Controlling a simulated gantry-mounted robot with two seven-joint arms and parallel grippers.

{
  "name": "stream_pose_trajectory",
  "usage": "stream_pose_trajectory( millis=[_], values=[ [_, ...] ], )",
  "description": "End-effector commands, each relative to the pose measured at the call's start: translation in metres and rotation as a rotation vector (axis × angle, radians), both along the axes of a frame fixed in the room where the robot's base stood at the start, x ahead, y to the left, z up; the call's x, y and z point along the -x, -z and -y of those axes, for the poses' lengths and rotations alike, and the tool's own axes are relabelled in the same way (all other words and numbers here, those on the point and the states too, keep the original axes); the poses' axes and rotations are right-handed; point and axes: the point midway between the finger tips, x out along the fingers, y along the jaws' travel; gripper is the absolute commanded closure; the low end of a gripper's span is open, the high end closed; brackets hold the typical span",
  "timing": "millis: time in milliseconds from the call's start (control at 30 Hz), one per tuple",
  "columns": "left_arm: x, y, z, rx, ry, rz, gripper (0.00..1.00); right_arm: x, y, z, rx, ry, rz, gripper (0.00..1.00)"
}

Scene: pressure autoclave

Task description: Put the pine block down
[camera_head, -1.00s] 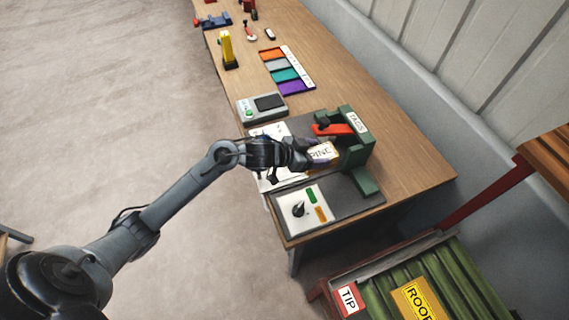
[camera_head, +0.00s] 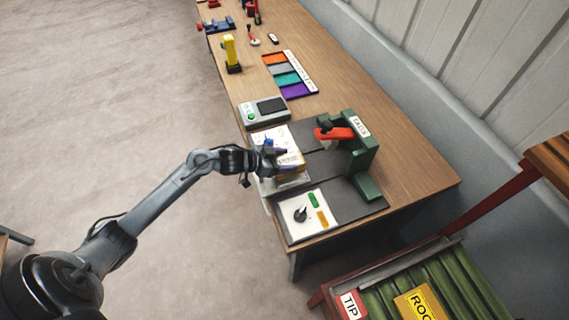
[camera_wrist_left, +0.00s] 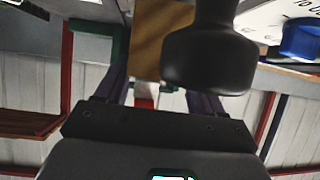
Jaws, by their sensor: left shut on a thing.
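The pine block (camera_head: 291,161), pale with a lettered face, is in my left gripper (camera_head: 279,151), which is shut on it. It is over the white panel (camera_head: 270,138) at the left side of the grey base, left of the green press marked TAGS (camera_head: 362,160). I cannot tell whether it touches the surface beneath. In the left wrist view the block shows as a brown face (camera_wrist_left: 160,38) between the fingers, partly hidden by a dark rounded part. My right gripper is out of view.
A red lever (camera_head: 335,133) sits on the press. A white panel with a black knob (camera_head: 300,214) lies nearer the front edge. A grey device (camera_head: 264,110) and a coloured tray (camera_head: 291,75) stand farther back. Bare wood (camera_head: 400,130) lies right of the press.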

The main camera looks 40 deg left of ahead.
Motion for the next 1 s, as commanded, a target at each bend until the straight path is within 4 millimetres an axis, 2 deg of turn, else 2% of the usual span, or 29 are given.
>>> stream_pose_trajectory(
  millis=[133, 533, 567, 700, 733, 1000],
  values=[
    [0.0, 0.018, 0.001, 0.002, 0.0, -0.001, 0.68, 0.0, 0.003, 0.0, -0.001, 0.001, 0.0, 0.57],
    [0.0, 0.022, 0.001, 0.0, 0.0, 0.001, 0.68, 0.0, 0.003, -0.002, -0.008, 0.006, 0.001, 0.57],
    [0.0, 0.022, 0.001, 0.0, 0.001, 0.0, 0.3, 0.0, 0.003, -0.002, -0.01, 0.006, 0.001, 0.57],
    [0.0, 0.022, 0.001, 0.0, 0.001, 0.0, 0.09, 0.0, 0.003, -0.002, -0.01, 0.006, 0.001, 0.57],
    [0.0, 0.022, 0.001, 0.0, 0.001, 0.0, 0.06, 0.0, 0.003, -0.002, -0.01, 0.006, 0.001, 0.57],
    [0.0, 0.022, 0.001, 0.0, 0.001, 0.0, 0.06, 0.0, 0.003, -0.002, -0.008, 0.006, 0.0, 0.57]
  ],
)
